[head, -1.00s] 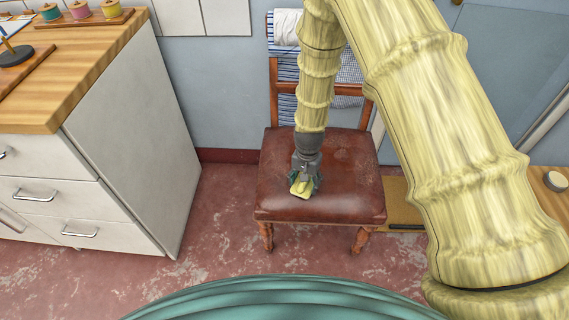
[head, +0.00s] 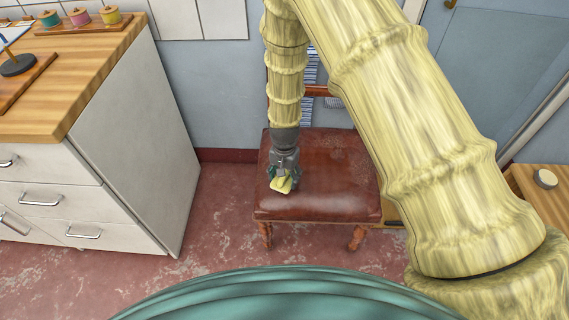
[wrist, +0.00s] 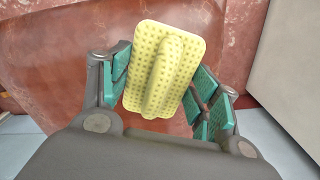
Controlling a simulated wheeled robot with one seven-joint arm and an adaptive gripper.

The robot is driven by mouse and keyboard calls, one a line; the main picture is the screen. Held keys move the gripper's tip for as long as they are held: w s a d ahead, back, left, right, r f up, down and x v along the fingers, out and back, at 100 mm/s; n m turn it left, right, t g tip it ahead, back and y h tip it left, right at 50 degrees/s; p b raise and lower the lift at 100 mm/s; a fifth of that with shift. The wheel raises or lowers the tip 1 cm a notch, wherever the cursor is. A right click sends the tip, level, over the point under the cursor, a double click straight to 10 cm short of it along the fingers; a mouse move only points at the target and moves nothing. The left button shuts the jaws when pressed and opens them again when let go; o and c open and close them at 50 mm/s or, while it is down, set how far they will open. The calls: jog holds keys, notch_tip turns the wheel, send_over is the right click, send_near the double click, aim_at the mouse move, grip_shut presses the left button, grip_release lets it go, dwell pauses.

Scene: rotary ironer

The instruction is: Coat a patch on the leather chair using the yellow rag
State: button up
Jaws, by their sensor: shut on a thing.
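The leather chair (head: 330,175) has a worn reddish-brown seat and wooden legs, and stands against the wall in the head view. Its seat (wrist: 50,60) fills much of the wrist view. My gripper (head: 280,181) is at the left part of the seat, near its front. It is shut on the yellow rag (wrist: 163,70), which has a dimpled face and a raised ridge between the green finger pads. The rag shows as a small yellow piece (head: 281,186) at the fingertips in the head view. I cannot tell whether it touches the leather.
A white drawer cabinet (head: 125,150) with a wooden top stands at the left, with thread spools (head: 80,17) on it. A wooden surface (head: 545,205) lies at the right. Stained red floor (head: 220,225) is open between cabinet and chair.

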jog(key=shift+r+p, duration=1.55)
jog(key=shift+r, duration=0.7)
